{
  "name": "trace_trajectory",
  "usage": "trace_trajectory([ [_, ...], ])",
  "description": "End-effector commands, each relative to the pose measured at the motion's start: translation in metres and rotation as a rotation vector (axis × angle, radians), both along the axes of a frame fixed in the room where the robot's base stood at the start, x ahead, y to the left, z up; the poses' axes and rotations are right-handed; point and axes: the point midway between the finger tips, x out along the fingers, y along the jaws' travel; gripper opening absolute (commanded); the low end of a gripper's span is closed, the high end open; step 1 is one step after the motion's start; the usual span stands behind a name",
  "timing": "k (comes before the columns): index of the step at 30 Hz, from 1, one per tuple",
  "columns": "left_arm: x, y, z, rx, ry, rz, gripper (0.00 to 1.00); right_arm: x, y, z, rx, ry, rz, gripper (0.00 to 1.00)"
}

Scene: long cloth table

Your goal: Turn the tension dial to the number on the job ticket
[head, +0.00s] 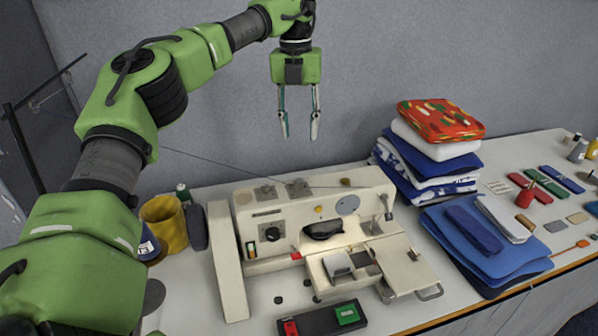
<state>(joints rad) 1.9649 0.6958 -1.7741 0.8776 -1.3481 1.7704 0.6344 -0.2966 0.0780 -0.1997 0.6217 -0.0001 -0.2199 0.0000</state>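The cream sewing machine (290,207) stands on the table's left half. A round black dial (272,234) is on its front face, small in the head view. Its numbers are too small to read. I cannot pick out a job ticket with a readable number. My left gripper (299,136) is open and empty, fingers pointing down, in the air above and behind the machine and apart from it. My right gripper is not in view.
A black block with red and green buttons (322,320) lies in front of the machine. A yellow container (165,223) stands left. Folded fabrics (433,155) and blue cloths (480,240) lie right. A thin rod with a thread (22,140) rises at far left.

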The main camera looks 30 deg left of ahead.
Motion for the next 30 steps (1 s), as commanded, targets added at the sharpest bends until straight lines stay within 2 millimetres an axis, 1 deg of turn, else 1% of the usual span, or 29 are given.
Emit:
trace_trajectory([
  [4, -0.007, -0.003, -0.002, 0.023, 0.025, 0.114, 0.36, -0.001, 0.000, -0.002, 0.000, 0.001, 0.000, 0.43],
  [8, -0.009, -0.003, -0.007, 0.030, 0.033, 0.145, 0.36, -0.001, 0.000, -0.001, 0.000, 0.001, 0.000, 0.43],
  [11, -0.009, -0.003, -0.018, 0.029, 0.034, 0.145, 0.36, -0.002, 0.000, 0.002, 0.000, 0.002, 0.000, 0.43],
  [17, -0.010, -0.003, -0.057, 0.028, 0.037, 0.143, 0.36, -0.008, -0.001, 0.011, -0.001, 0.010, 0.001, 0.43],
  [21, -0.010, -0.003, -0.087, 0.028, 0.037, 0.144, 0.36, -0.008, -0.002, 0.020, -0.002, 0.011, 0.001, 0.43],
  [24, -0.010, -0.004, -0.105, 0.028, 0.034, 0.143, 0.36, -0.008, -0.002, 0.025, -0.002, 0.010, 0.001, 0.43],
  [30, -0.009, -0.004, -0.132, 0.027, 0.034, 0.143, 0.36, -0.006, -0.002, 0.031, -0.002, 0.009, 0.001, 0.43],
])
